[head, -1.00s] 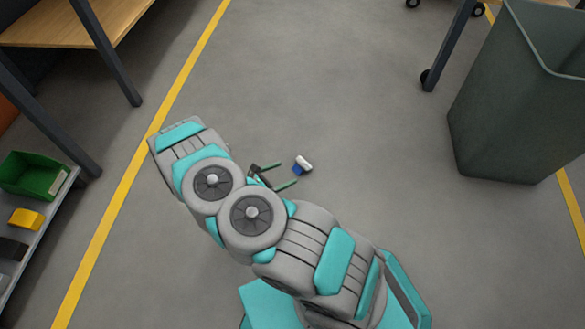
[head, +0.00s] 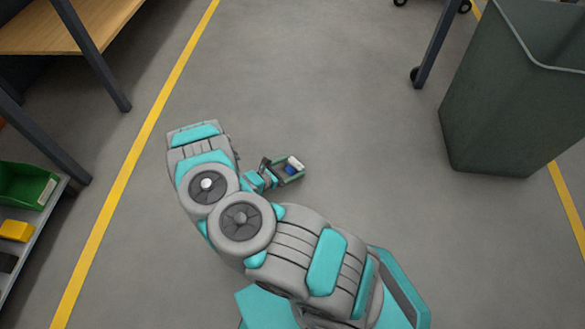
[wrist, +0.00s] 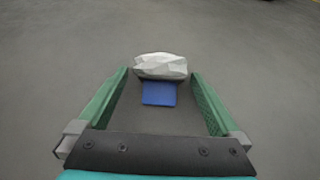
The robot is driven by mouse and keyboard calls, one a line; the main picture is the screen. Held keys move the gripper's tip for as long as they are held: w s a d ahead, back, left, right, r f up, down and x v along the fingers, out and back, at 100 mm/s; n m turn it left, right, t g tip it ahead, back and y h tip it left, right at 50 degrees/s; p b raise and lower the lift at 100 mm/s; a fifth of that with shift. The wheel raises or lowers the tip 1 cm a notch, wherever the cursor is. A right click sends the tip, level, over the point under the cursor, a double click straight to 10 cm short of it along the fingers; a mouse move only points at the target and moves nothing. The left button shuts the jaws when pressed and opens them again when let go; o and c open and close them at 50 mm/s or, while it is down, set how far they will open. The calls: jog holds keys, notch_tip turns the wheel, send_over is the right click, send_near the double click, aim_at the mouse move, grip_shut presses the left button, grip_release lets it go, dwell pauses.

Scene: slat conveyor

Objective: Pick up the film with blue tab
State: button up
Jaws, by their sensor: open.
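The film with blue tab lies on the grey floor. In the wrist view its crumpled white film (wrist: 161,66) is at the far end of the fingers and its blue tab (wrist: 159,93) points towards my palm. In the head view the white film (head: 294,163) shows just at my gripper's tips. My gripper (head: 288,171) is open, with its green fingers on either side of the blue tab. In the wrist view my gripper (wrist: 160,85) shows a gap of floor between each finger and the tab. The white part sits between or just past the fingertips.
A dark grey bin (head: 510,100) stands at the right. A wooden-topped table (head: 60,25) with dark legs is at the upper left. A shelf with a green bin (head: 27,184) and a yellow box (head: 16,231) is at the left edge. The floor around the film is clear.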

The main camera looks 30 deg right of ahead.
aim_at(290, 170)
jog(key=c, duration=1.2)
jog(key=shift+r+p, duration=0.3)
jog(key=shift+r, duration=0.5)
jog(key=shift+c, duration=0.2)
notch_tip(290, 170, up, 2)
jog(key=shift+r+p, duration=0.15)
jog(key=shift+p, duration=0.25)
jog(key=s+a, duration=0.1)
jog(key=s, duration=0.4)
jog(key=s+a, duration=0.1)
jog(key=s, duration=0.4)
jog(key=s+a+r, duration=0.1)
jog(key=s+a, duration=0.1)
jog(key=s, duration=0.3)
jog(key=shift+s+a+p, duration=0.1)
jog(key=shift+s+p, duration=0.15)
jog(key=shift+p, duration=0.15)
jog(key=shift+w, duration=0.1)
